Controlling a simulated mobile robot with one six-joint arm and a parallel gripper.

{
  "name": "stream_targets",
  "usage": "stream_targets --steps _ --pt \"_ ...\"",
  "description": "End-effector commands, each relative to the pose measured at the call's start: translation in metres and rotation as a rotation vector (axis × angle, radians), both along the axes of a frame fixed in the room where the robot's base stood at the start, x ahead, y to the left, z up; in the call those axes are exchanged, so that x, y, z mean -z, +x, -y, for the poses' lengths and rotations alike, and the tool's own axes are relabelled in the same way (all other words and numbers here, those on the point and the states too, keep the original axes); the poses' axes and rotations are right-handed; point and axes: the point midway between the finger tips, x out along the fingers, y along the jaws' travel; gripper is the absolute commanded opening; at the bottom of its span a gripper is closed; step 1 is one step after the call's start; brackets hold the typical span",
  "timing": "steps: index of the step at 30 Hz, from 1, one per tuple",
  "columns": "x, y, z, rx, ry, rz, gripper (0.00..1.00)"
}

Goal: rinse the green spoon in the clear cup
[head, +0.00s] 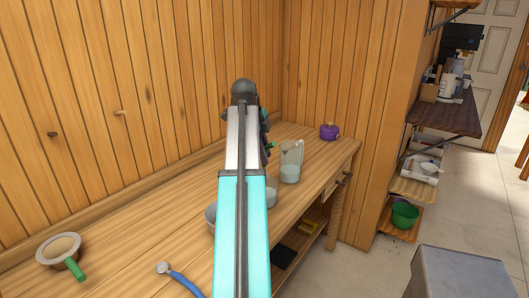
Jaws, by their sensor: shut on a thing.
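My arm stretches away over the bench and hides much of its middle. My gripper (265,142) is at the far end, mostly behind my own arm, and its fingers are hard to make out. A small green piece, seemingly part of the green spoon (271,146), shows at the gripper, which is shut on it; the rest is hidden. A clear vessel (271,196) stands on the bench right of my arm, partly hidden. A taller clear jug (291,162) with liquid low inside stands behind it. I cannot tell for sure which is the clear cup. The spoon looks above the bench, near the jug.
The wooden bench (130,258) runs along a plank wall. A round strainer-like bowl with a green handle (60,250) and a blue-handled tool (180,278) lie at the near left. A pale bowl (210,214) is partly behind my arm. A purple pot (329,132) stands at the far end.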

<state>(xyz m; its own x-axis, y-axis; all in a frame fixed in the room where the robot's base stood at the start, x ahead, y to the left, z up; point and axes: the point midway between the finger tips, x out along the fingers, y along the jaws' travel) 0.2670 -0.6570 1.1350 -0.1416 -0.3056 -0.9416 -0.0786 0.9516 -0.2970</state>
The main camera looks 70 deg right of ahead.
Motion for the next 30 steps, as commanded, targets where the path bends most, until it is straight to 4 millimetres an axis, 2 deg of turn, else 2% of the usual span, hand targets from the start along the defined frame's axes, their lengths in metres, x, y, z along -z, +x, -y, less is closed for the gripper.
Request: stream_targets --steps 30 --pt "0.068 0.0 0.0 0.001 0.0 0.0 0.0"
